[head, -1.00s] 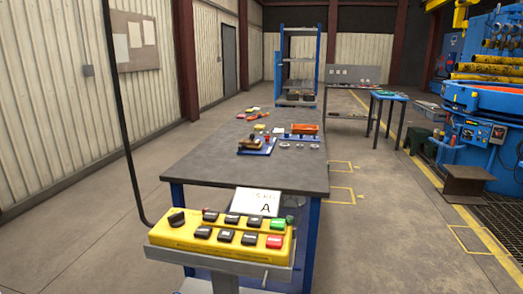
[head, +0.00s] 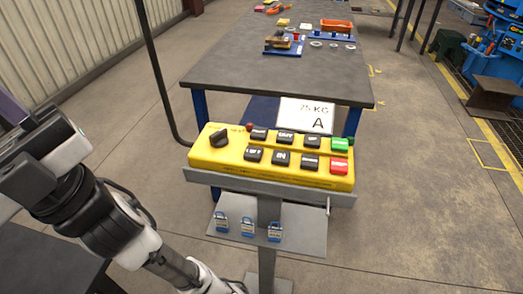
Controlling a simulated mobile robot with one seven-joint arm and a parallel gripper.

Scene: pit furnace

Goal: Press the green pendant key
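The yellow pendant box (head: 228,160) rests on a grey stand in the middle of the head view. Its green key (head: 340,144) is at the right end of the upper row, above the red key (head: 338,167). Several black keys with white lettering fill both rows, and a black rotary knob (head: 219,138) sits at the left end. Nothing covers the green key. My arm shows at the lower left, apart from the pendant, but my gripper is not in view.
Small blue padlocks (head: 248,227) are on the shelf below. A grey workbench (head: 235,75) with parts on it stands behind.

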